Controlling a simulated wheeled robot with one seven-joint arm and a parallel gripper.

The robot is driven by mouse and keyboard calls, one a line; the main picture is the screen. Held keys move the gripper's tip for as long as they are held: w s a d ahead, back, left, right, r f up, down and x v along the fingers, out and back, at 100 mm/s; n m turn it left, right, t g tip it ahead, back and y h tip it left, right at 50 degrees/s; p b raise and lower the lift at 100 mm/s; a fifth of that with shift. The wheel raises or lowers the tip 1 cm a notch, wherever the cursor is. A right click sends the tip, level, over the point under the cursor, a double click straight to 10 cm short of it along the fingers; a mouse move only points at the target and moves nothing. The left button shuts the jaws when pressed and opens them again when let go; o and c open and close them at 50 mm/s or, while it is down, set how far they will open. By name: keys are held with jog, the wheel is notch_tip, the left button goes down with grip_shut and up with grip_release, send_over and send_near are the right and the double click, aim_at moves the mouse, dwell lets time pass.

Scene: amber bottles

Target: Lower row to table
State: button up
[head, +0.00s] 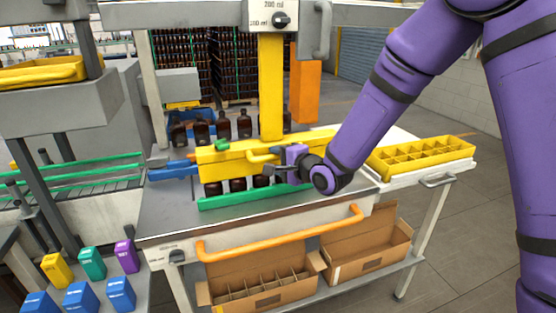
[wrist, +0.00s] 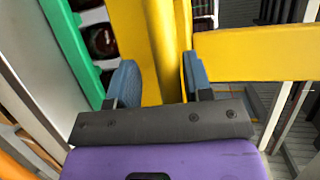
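A yellow lifting head (head: 225,164) with a yellow column (head: 271,90) spans the grey table (head: 170,215). Several dark amber bottles (head: 237,185) show in a row below it, behind a green rail (head: 255,196). I cannot tell whether their bases touch the table. My gripper (head: 277,172) is at the front of the head, by its yellow handle (head: 262,158). In the wrist view, the blue-padded fingers of my gripper (wrist: 160,82) stand apart with a yellow part (wrist: 158,50) between them. Whether they clamp it is unclear. Bottle tops show beside the green rail (wrist: 70,40).
More amber bottles (head: 222,125) stand behind the head, some near a blue crate (head: 178,132). A yellow divided tray (head: 425,155) is at the right. Cardboard boxes (head: 365,246) sit on the lower shelf. An orange bar (head: 285,234) runs along the table front.

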jog(key=v, duration=1)
jog(key=shift+s+d, duration=0.25)
jog(key=shift+s, duration=0.05)
jog(key=shift+r, duration=0.1)
jog(key=s+d+r+n+g+h, duration=0.1)
jog(key=s+d+r+n+h, duration=0.3)
jog(key=d, duration=0.4)
jog(key=s+d+r+n+g+h, duration=0.1)
jog(key=s+d+r+n+h, duration=0.1)
jog(key=s+d+r+h, duration=0.45)
jog(key=s+d+r+n+g, duration=0.2)
jog(key=s+d, duration=0.1)
jog(key=s, duration=0.5)
jog(key=s+d+r+n+g, duration=0.2)
jog(key=s+d, duration=0.2)
jog(key=s, duration=0.5)
jog(key=shift+d+r+n+g, duration=0.2)
jog(key=shift+d+n+g, duration=0.15)
jog(key=shift+n+g, duration=0.05)
